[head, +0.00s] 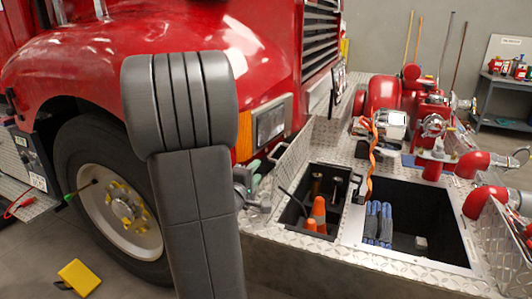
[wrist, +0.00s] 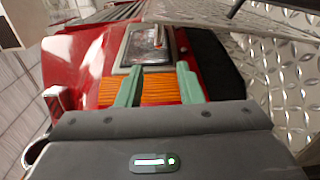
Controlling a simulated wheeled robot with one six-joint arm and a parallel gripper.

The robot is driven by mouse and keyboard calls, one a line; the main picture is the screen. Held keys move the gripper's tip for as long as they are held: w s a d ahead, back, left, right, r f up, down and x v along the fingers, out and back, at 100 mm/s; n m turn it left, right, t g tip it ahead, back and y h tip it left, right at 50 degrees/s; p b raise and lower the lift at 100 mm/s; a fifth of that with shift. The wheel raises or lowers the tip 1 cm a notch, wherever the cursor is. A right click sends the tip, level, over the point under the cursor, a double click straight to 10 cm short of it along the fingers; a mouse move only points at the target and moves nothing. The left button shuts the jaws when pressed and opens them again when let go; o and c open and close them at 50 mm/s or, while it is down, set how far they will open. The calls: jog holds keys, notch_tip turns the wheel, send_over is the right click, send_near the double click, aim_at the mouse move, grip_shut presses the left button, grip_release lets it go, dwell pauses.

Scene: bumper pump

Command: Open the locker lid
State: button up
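The bumper deck (head: 405,266) is silver diamond plate with two open-topped compartments. The left compartment (head: 290,213) holds orange cones and dark fittings; the right one (head: 445,215) is dark inside with folded blue hose. A tilted diamond-plate panel (head: 292,146) stands at the left compartment's left edge, and another (head: 503,238) stands at the far right; these look like raised lids. My gripper (wrist: 159,69) is open, its green fingers apart with nothing between them. In the head view it is mostly hidden behind my arm, low beside the left panel. Diamond plate fills the right of the wrist view.
The red fire truck (head: 75,60) with its headlight (head: 270,122) and wheel (head: 115,205) is close on the left. Red pipes and valves (head: 383,92) crowd the deck's back and right. An orange strap (head: 374,155) stands between the compartments. A yellow block (head: 80,276) lies on the floor.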

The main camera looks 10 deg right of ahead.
aim_at(273, 152)
jog(key=x, duration=1.4)
jog(key=shift+s+d+r, duration=0.1)
jog(key=shift+d+r, duration=0.05)
grip_shut()
